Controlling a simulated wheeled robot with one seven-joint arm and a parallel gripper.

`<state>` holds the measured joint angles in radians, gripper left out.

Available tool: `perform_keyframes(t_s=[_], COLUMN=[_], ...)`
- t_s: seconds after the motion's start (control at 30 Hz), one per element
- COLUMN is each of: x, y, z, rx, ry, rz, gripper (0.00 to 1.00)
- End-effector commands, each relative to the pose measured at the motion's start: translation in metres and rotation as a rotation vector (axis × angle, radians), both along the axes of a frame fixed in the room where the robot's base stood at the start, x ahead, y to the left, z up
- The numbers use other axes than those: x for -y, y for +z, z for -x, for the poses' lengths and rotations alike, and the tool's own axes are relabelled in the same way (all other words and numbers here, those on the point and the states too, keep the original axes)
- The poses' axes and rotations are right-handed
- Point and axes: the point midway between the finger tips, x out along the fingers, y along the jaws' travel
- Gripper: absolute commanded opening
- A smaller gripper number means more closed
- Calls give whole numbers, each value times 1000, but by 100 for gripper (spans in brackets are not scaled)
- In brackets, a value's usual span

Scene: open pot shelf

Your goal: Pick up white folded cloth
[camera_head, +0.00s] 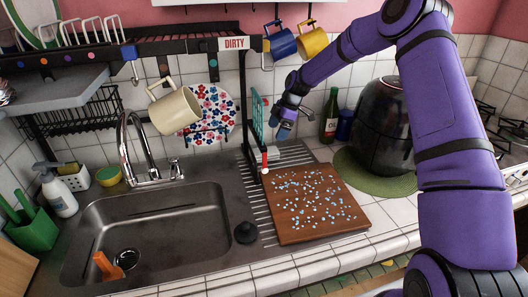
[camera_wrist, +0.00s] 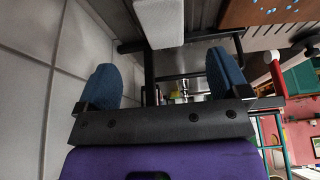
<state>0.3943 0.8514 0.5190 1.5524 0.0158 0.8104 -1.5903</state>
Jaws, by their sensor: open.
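A white block-like thing, which looks like the white folded cloth (camera_wrist: 160,22), shows at the top of the wrist view, ahead of the gap between my fingertips. The fingers look clear of the cloth, but the exact gap is hard to tell.
A brown speckled cutting board (camera_head: 312,205) lies in front. A dark rack post (camera_head: 246,110) and a red-and-white upright item (camera_head: 264,160) stand close left. A green bottle (camera_head: 330,115) and black air fryer (camera_head: 384,125) stand right. The sink (camera_head: 150,225) is left.

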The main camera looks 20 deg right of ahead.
Motion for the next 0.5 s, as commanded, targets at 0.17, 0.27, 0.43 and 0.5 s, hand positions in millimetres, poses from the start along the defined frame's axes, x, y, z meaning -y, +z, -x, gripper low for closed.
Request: perform_keyframes(t_s=[0.17, 0.27, 0.43, 0.5], x=[-10, -16, -19, -21], y=[-23, -36, -47, -51], z=[1, 1, 1, 1], rx=[-4, -3, -2, -2], ry=[2, 1, 0, 0], rz=[0, 0, 1, 1], gripper=[94, 94, 94, 94])
